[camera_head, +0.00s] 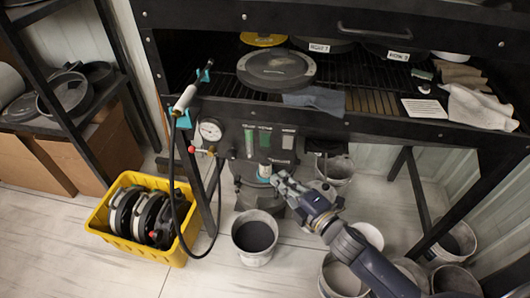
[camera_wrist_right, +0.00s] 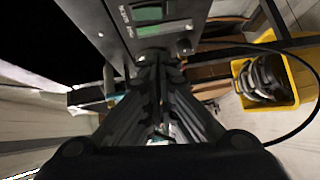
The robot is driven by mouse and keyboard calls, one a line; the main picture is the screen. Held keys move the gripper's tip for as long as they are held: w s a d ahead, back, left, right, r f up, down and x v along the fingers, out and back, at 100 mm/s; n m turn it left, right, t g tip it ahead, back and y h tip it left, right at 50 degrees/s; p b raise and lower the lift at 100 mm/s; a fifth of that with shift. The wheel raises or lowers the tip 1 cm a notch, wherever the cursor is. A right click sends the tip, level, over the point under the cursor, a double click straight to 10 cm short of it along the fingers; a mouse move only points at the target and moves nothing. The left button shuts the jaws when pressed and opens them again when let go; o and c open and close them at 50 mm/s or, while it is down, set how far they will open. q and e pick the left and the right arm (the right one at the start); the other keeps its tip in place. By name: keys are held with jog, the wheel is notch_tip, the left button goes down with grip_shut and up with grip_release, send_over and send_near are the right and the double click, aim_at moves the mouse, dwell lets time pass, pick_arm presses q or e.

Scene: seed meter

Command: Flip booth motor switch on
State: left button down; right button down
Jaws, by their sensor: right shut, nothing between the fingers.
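The booth's dark control panel (camera_head: 268,142) hangs below the front edge of the booth. It carries labels and several green or grey rectangular parts, with one green part (camera_head: 265,139) near the middle. In the right wrist view, the panel (camera_wrist_right: 112,35) shows two green parts and small knobs (camera_wrist_right: 184,47) along its lower edge. Which part is the motor switch, and its position, I cannot tell. My right gripper (camera_head: 275,178) is shut and empty, just below the panel. In the right wrist view its fingertips (camera_wrist_right: 158,56) overlap the panel's lower edge; contact is unclear. My left gripper is out of view.
A pressure gauge (camera_head: 210,130) and a black hose (camera_head: 172,170) are left of the panel. A yellow crate (camera_head: 103,226) of discs stands on the floor at left. A bucket (camera_head: 238,246) stands below the panel. The booth grate (camera_head: 225,82) holds round plates and cloths.

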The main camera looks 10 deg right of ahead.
aim_at(265, 140)
jog(key=d+x, duration=0.1)
jog(key=x, duration=0.3)
jog(key=p+x, duration=0.1)
jog(key=x, duration=0.3)
jog(key=w+d+x, duration=0.1)
jog(key=x, duration=0.3)
jog(key=shift+w+d+f, duration=0.1)
jog(key=shift+d, duration=0.2)
jog(key=shift+w+d+f+t+b, duration=0.15)
jog(key=shift+w+t+b, duration=0.25)
jog(key=shift+b, duration=0.75)
jog(key=shift+s, duration=0.1)
